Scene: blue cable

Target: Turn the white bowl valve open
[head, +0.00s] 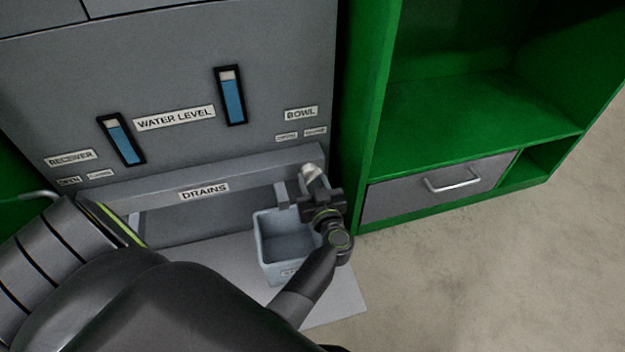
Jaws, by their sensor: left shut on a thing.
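The white bowl valve (312,176) sits at the right end of the drain ledge, below the BOWL label (301,114). It looks tilted. My left gripper (314,187) reaches it from the front and is shut on it. The gripper body hides the lower part of the valve. The small labels (300,133) under BOWL are too small to read surely. My right gripper is not in view.
A grey bin (263,248) stands on a light mat (345,297) just below and left of my gripper. A green shelf (378,150) with a grey drawer (410,200) stands close on the right. Two blue water level gauges (233,103) are on the panel.

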